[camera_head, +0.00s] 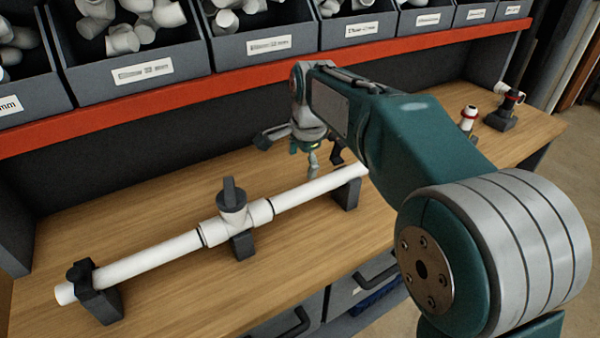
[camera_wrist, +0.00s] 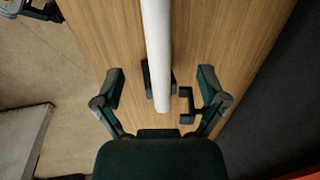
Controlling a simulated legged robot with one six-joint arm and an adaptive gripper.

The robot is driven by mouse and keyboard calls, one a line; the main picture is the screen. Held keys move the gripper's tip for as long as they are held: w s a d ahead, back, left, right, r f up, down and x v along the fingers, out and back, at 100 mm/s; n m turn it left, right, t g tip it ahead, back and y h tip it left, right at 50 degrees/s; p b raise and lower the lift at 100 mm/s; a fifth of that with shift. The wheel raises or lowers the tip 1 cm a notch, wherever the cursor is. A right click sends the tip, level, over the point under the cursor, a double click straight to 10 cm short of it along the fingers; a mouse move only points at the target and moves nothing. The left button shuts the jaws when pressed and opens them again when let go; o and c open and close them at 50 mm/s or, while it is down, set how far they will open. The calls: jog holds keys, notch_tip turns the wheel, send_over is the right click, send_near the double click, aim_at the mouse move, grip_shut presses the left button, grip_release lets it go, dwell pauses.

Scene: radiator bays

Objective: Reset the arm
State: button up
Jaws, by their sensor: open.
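My gripper (camera_head: 303,150) hangs from my raised teal arm above the workbench in the head view, near the right end of a white pipe (camera_head: 148,257). In the wrist view my gripper (camera_wrist: 161,82) has its two fingers spread wide, with nothing between the pads held. The pipe's end (camera_wrist: 157,45) shows below and between the fingers, apart from them as far as I can tell. The pipe lies on dark supports, with a white tee fitting (camera_head: 234,219) and a dark upright handle or plug at its middle. My arm hides part of the bench at right.
The wooden bench top (camera_head: 150,210) is mostly clear around the pipe. A red shelf edge (camera_head: 230,80) and grey bins (camera_head: 135,70) of white fittings stand behind and above. Small fittings on dark stands (camera_head: 502,118) sit at the bench's right end. Drawers (camera_head: 345,290) lie below the front edge.

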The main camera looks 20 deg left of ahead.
jog(key=shift+r, duration=0.1)
dwell(0.3)
jog(key=s+d+r+n+t, duration=0.1)
jog(key=s+d+r, duration=0.15)
jog(key=d, duration=0.45)
jog(key=s+d+r+n+t, duration=0.1)
jog(key=s+d+n, duration=0.15)
jog(key=d, duration=0.45)
jog(key=s+d+r, duration=0.2)
jog(key=s+d, duration=0.2)
jog(key=d, duration=0.3)
jog(key=s+d+f+n+t, duration=0.1)
jog(key=s+d+f+n, duration=0.1)
jog(key=s+d, duration=0.4)
jog(key=s+d+f+n+t+h, duration=0.1)
jog(key=s+d+f+n, duration=0.1)
jog(key=s+d, duration=0.4)
jog(key=s+f, duration=0.1)
jog(key=s, duration=0.1)
jog(key=shift+s+f+h, duration=0.3)
jog(key=shift+f, duration=0.05)
